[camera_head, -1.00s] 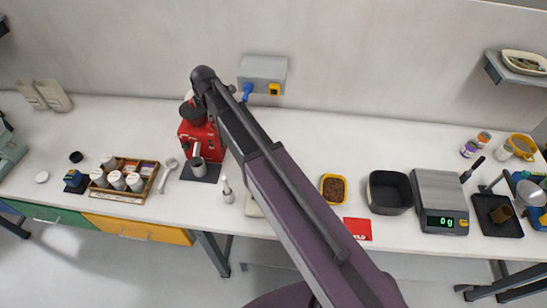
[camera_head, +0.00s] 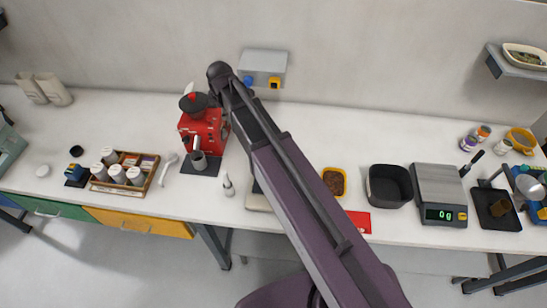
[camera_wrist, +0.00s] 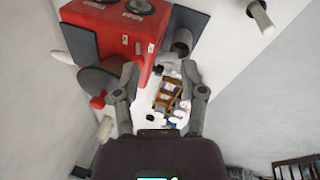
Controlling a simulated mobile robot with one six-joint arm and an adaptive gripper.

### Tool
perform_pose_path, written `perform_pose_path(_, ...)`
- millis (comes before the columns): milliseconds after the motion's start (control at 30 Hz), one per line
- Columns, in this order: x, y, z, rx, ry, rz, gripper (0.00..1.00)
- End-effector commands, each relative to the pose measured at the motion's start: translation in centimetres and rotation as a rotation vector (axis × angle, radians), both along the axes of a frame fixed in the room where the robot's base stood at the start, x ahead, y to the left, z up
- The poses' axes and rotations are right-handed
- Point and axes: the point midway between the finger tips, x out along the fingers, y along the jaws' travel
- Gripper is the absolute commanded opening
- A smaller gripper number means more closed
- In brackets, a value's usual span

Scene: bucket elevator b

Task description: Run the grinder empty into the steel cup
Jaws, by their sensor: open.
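The red grinder (camera_head: 204,134) stands at the back of the bench, left of my arm, with a dark round top part (camera_head: 193,104) bearing a red knob. The steel cup (camera_head: 199,160) stands upright at its front on a dark plate. In the wrist view the grinder (camera_wrist: 120,28) fills the upper left, and the cup (camera_wrist: 181,42) shows beside it, right of centre. My gripper (camera_wrist: 160,70) is open, with nothing between its fingers. The dark round part (camera_wrist: 100,82) is close to the left finger; I cannot tell whether they touch. The head view hides the fingers.
A wooden tray of jars (camera_head: 125,174) is left of the grinder. A small white bottle-like object (camera_head: 228,186) stands to its front right. Behind is a grey wall box (camera_head: 263,67) with blue and yellow parts. A black bin (camera_head: 390,186) and scale (camera_head: 440,190) stand farther right.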

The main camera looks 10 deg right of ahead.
Motion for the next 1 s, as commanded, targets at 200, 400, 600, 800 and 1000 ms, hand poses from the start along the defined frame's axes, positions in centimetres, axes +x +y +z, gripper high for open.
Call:
perform_pose_path(200,-1.9,-2.3,-1.7,0.024,0.029,-0.154,0.54)
perform_pose_path(400,-3.4,-4.3,-2.9,0.046,0.054,-0.298,0.54)
perform_pose_path(600,-5.1,-6.2,-4.2,0.065,0.080,-0.445,0.54)
perform_pose_path(800,-6.8,-8.0,-5.4,0.083,0.103,-0.593,0.54)
perform_pose_path(1000,-8.6,-9.8,-6.7,0.099,0.125,-0.742,0.54)
